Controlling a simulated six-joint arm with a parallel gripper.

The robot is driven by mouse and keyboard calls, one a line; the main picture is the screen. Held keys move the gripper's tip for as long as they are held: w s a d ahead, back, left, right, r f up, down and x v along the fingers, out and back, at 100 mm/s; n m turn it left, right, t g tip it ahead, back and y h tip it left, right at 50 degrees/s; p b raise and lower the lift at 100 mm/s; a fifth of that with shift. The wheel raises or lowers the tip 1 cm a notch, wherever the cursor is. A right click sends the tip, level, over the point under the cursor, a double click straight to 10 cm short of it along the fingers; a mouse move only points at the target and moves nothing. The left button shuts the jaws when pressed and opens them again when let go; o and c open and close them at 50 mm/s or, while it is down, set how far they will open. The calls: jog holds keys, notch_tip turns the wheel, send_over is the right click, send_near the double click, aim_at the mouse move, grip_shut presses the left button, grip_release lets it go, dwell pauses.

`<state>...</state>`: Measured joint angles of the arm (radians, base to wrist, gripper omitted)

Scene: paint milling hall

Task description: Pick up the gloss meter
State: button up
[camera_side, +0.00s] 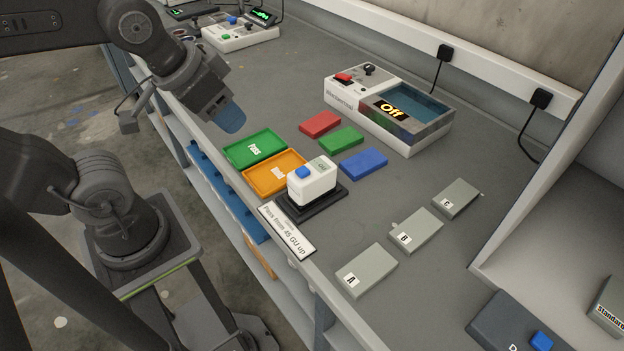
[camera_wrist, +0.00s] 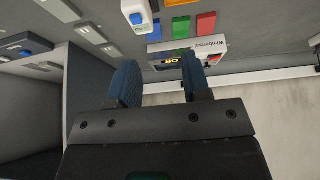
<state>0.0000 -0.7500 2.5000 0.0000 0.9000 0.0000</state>
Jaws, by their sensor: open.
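The gloss meter (camera_side: 312,182) is a small white box with a blue button on top. It sits on a dark base plate (camera_side: 322,198) near the front edge of the bench. In the wrist view the gloss meter (camera_wrist: 137,14) shows at the top, partly cut off by the frame edge. My gripper (camera_side: 231,118) is above the bench, up and to the left of the gloss meter in the side view, and apart from it. In the wrist view my gripper (camera_wrist: 158,82) has its two blue fingers spread with nothing held between them.
Green (camera_side: 233,154) and orange (camera_side: 252,183) trays lie beside the meter. Red (camera_side: 319,124), green (camera_side: 341,141) and blue (camera_side: 364,164) blocks lie behind. Grey panels A (camera_side: 376,264), B (camera_side: 424,232) and C (camera_side: 462,195) lie right. A white device reading Off (camera_side: 376,129) stands at the back.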

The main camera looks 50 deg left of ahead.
jog(key=o, duration=0.6)
jog(key=g, duration=0.6)
send_over(312, 169)
notch_tip(312, 169, down, 3)
jog(key=f, duration=0.8)
jog(key=shift+w+a+f, duration=0.1)
jog(key=shift+w+f, duration=0.15)
jog(key=shift+f, duration=0.05)
jog(key=shift+s+f, duration=0.15)
jog(key=shift+f, duration=1.2)
jog(key=shift+s+f, duration=0.15)
jog(key=shift+f, duration=1.15)
